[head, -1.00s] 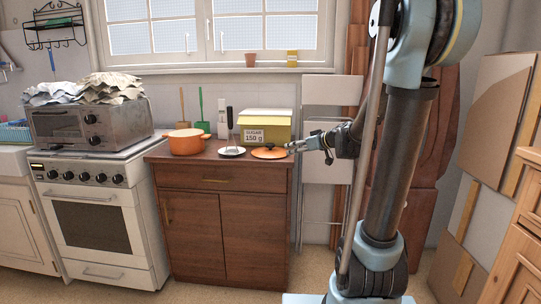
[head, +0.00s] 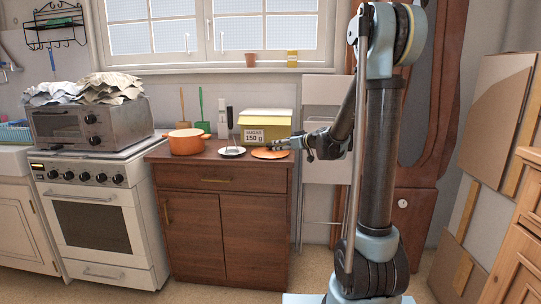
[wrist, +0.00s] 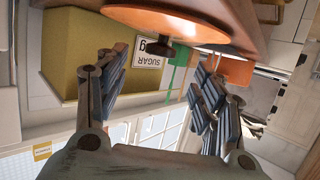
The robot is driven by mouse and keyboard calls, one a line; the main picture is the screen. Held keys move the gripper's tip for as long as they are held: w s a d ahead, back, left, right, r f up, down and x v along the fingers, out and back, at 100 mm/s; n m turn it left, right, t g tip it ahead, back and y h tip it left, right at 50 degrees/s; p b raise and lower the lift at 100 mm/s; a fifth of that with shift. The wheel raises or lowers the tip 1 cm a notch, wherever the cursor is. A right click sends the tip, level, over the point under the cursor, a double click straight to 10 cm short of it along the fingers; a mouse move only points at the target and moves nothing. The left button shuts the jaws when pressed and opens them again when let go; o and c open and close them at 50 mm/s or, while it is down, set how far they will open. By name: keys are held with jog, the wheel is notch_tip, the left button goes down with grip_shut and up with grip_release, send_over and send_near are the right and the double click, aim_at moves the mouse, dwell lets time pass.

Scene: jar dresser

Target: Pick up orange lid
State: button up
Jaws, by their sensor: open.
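The orange lid (head: 268,154) lies on the dresser top near its right end, in front of the yellow sugar box. In the wrist view, which looks upside down, the lid (wrist: 195,22) fills the top middle with its dark knob (wrist: 160,47) hanging down in the picture. My gripper (head: 280,144) is over the right part of the lid in the head view and hides some of it. In the wrist view my gripper (wrist: 160,72) is open and empty. The knob appears between the two fingertips there, with gaps on both sides; I cannot tell its exact depth.
The yellow sugar box (head: 264,128) stands close behind the lid. The stove (head: 98,215) is farther left. Floor in front is clear.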

aim_at(270, 149)
jog(key=shift+r+x, duration=0.1)
jog(key=shift+x, duration=2)
jog(key=shift+r+x, duration=0.15)
jog(key=shift+x, duration=1.95)
jog(key=shift+a, duration=0.1)
jog(key=shift+c, duration=0.2)
jog(key=c, duration=1.2)
